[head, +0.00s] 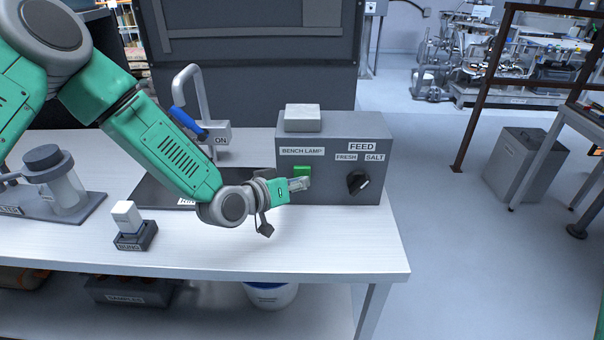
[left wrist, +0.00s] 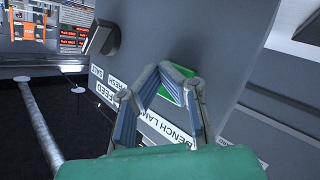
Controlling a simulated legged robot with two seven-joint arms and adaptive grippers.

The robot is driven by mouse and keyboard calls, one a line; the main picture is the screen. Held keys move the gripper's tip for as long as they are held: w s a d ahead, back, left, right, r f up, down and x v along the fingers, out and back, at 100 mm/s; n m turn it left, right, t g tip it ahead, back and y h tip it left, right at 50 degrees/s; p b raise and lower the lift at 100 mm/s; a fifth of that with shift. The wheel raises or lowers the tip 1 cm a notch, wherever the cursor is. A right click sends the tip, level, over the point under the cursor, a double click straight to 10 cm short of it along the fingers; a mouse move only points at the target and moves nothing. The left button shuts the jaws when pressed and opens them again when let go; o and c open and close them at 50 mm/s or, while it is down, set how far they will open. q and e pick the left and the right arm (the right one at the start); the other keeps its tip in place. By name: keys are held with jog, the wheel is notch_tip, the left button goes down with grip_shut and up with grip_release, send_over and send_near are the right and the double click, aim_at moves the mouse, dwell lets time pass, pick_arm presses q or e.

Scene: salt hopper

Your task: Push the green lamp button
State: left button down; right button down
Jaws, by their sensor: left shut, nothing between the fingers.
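The green lamp button (head: 302,170) is on the front of a grey control box (head: 330,192), under a label reading "BENCH LAMP". My left gripper (head: 303,182) is shut and empty, with its fingertips just in front of and slightly below the button, partly covering it. In the left wrist view, the green button (left wrist: 173,91) shows between and behind the fingers, and the fingertips (left wrist: 166,68) meet near the box face. I cannot tell whether they touch the button. My right gripper is not in view.
A black feed knob (head: 358,183) is on the same box face, right of the button. A pale block (head: 303,118) sits on top of the box. The front bench strip is clear.

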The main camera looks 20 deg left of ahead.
pick_arm(q)
jog(key=shift+s+d, duration=0.1)
jog(key=shift+s, duration=0.1)
jog(key=s+d+p, duration=0.1)
jog(key=s, duration=0.4)
jog(key=shift+s+d, duration=0.3)
jog(key=shift+s, duration=0.1)
dwell(0.3)
